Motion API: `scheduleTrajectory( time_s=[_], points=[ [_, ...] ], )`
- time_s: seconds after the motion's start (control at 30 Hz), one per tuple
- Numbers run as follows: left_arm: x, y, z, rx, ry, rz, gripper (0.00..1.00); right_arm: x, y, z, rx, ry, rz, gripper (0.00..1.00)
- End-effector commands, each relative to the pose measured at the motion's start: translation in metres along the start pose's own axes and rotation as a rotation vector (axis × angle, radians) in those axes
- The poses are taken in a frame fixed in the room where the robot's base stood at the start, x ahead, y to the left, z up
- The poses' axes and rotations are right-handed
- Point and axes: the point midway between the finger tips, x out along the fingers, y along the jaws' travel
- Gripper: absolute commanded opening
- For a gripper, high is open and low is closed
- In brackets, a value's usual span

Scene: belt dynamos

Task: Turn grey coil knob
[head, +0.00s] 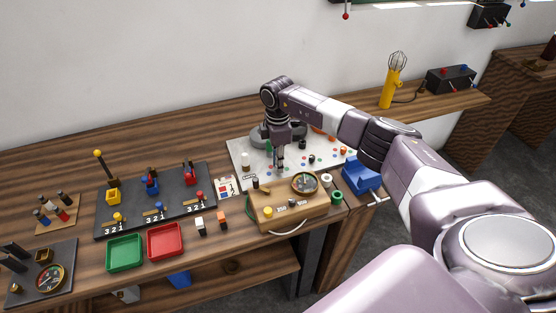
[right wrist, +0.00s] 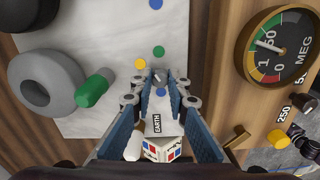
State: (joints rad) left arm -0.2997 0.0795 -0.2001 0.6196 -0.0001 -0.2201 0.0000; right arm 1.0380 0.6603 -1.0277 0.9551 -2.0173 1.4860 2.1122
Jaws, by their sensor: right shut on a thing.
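My right gripper (head: 279,167) reaches down onto the pale board (head: 243,166) on the bench. In the right wrist view its two blue-lined fingers (right wrist: 161,88) close at the tips around a small grey piece with a dark part (right wrist: 157,76), which looks like the grey coil knob. The tips hide most of it. A large grey ring coil (right wrist: 35,82) lies left of the fingers, with a green-ended peg (right wrist: 95,88) beside it. My left gripper is not in view.
A wooden meter box (head: 284,211) with a round dial stands in front of the board. Its dial (right wrist: 275,46) is close on the right in the wrist view. Red (head: 167,241) and green (head: 124,252) trays lie left.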

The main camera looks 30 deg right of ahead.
Motion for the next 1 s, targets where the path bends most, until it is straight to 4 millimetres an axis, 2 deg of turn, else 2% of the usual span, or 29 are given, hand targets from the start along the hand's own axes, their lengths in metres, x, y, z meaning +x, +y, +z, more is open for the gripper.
scheduleTrajectory(
  time_s=[0.03,0.5,1.0],
  points=[
    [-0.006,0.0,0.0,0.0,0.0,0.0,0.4,-0.006,0.003,0.001,0.045,0.001,0.007,0.0],
    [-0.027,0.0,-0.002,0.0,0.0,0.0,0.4,-0.005,0.004,0.0,0.411,0.004,0.009,0.0],
    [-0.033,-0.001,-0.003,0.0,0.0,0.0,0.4,-0.004,0.004,0.0,0.539,0.005,0.01,0.0]
  ],
)
